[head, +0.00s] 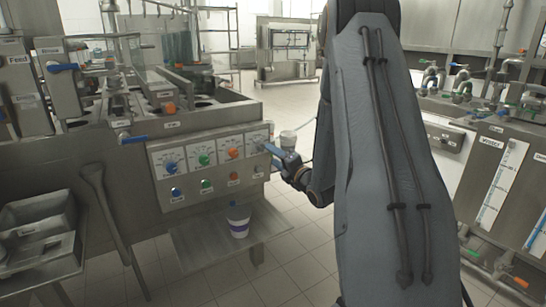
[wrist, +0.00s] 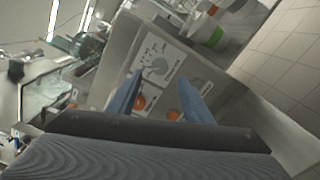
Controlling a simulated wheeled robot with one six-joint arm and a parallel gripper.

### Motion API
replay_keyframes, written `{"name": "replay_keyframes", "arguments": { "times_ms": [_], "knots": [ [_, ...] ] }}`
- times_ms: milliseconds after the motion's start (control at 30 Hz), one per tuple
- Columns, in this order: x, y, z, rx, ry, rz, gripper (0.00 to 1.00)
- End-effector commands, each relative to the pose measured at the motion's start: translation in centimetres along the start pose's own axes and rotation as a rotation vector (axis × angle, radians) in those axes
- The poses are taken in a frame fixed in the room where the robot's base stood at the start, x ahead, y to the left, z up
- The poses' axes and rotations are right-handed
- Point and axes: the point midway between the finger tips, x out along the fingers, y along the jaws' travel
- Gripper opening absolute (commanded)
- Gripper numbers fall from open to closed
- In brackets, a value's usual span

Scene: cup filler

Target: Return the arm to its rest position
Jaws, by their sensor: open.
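My gripper (head: 273,154) is in front of the right end of the control panel (head: 205,178) in the head view. Its two blue fingers are apart with nothing held between them; they also show in the wrist view (wrist: 160,77). A grey dial (wrist: 159,65) and orange knobs (wrist: 140,102) on the panel show between and around the fingers. Whether a finger touches the panel cannot be told. My arm is stretched forward and fills the middle right of the head view.
The metal shelf (head: 190,256) juts out under the panel. A steel bench with pipes and valves (head: 470,150) stands at right. A blue-handled valve (head: 131,138) sticks out left of the panel. Tiled floor (head: 290,98) is open behind my gripper.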

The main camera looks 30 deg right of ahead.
Motion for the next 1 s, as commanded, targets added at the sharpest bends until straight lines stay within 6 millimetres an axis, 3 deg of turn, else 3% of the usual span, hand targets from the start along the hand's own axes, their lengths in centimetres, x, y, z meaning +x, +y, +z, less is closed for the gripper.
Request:
{"name": "replay_keyframes", "arguments": {
  "times_ms": [333,467,633,733,867,1000],
  "knots": [
    [0.1,0.0,-0.1,0.002,0.001,-0.002,0.46],
    [0.5,0.5,-0.9,0.05,0.013,-0.047,0.46],
    [1.0,1.9,-4.2,0.254,0.023,-0.237,0.46],
    [0.1,2.8,-6.8,0.419,0.001,-0.384,0.46],
    [-2.4,3.9,-10.3,0.634,-0.059,-0.576,0.46],
    [-6.9,5.3,-14.3,0.861,-0.163,-0.78,0.46]
  ]
}}
